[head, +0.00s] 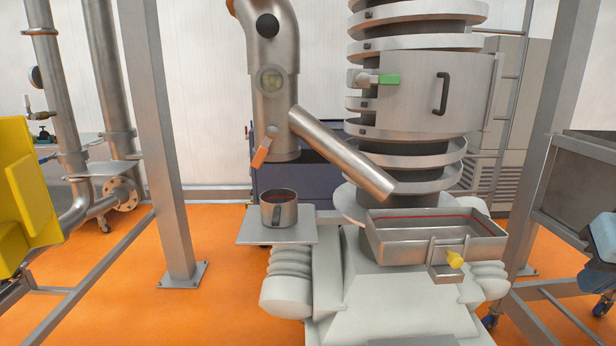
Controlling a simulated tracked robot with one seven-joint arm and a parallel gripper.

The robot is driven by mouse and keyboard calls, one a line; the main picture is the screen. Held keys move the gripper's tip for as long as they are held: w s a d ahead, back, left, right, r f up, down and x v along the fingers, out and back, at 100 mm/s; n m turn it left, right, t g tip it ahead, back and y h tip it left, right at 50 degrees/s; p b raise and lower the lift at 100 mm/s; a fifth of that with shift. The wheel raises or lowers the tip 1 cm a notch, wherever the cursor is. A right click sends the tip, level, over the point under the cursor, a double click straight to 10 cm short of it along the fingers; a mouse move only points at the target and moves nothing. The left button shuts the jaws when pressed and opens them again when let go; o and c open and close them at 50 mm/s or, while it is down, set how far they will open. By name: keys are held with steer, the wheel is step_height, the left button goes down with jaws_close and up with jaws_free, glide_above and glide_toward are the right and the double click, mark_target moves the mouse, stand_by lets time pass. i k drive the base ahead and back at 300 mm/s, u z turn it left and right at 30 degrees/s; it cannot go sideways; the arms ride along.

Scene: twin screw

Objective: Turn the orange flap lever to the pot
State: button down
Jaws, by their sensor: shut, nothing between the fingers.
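The lever points down and slightly left. The pot (285,211) is a small steel cup with a front handle and a red line inside. It stands upright on a small plate (250,236), below the chute's straight outlet. The slanted pipe ends above the steel tray (400,253) at the right. The flap inside the chute is hidden. My gripper is not in view.
A yellow part (30,185) stands at the left edge; I cannot tell what it belongs to. Grey frame posts (165,140) flank the machine. A tall ringed column (420,90) stands behind the slanted pipe. The tray has a yellow knob (455,260) in front. Orange floor is clear left of the pot.

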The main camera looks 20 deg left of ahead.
mark_target(272, 132)
steer(key=z, duration=0.15)
steer(key=k, duration=1.3)
steer(key=u, duration=0.45)
steer(key=i, duration=1.45)
steer(key=z, duration=0.05)
